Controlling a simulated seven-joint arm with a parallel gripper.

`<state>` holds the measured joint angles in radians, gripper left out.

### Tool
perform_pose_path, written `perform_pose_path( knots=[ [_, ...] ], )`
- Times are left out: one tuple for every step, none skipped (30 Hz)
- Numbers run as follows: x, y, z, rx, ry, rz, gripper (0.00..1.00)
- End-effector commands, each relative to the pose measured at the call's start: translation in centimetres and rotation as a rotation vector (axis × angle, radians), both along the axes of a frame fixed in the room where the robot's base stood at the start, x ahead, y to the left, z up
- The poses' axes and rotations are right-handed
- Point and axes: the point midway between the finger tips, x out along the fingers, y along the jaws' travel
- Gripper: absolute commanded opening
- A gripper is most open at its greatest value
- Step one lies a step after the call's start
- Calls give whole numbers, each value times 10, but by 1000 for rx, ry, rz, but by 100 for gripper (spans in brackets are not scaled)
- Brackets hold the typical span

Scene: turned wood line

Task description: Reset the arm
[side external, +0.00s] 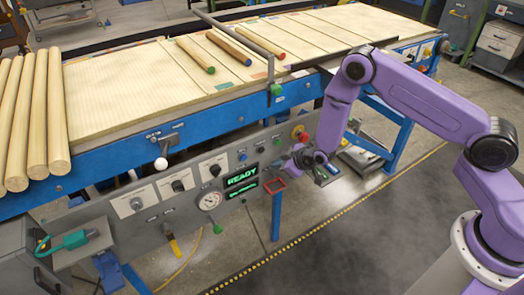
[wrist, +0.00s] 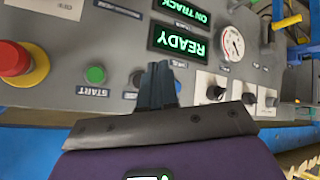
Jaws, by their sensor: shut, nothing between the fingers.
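My purple arm reaches in from the right in the side external view. My gripper (side external: 285,164) is in front of the grey control panel (side external: 180,215), near its upper right part. In the wrist view the dark fingers of my gripper (wrist: 160,70) are together, with nothing between them. They point at the panel face, beside a lit READY display (wrist: 180,43) and a green START button (wrist: 95,74). The READY display also shows green in the side external view (side external: 241,180). I cannot tell whether the fingertips touch the panel.
A red stop button (wrist: 14,60) on a yellow ring and a dial gauge (wrist: 232,42) are on the panel. Above it, a blue-framed bench (side external: 115,140) carries several thick pale rods (side external: 55,120) and thinner ones with coloured ends. A red square frame on a blue post (side external: 276,210) stands below my gripper.

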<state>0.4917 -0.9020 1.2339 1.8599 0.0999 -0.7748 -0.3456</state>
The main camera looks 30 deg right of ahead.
Motion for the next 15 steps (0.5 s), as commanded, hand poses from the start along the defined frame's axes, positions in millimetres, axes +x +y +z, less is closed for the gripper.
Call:
perform_pose_path(
  knots=[
    [0, 0, 0, 0, 0, 0, 0],
    [0, 0, 0, 0, 0, 0, 0],
    [0, 0, 0, 0, 0, 0, 0],
    [0, 0, 0, 0, 0, 0, 0],
    [0, 0, 0, 0, 0, 0, 0],
    [0, 0, 0, 0, 0, 0, 0],
    [0, 0, 0, 0, 0, 0, 0],
    [0, 0, 0, 0, 0, 0, 0],
    [0, 0, 0, 0, 0, 0, 0],
    [0, 0, 0, 0, 0, 0, 0],
    [0, 0, 0, 0, 0, 0, 0],
    [0, 0, 0, 0, 0, 0, 0],
    [0, 0, 0, 1, 1, 1, 0],
    [0, 1, 2, 0, 2, 3, 0],
    [-1, 3, 4, 1, 6, 6, 0]
  ],
)
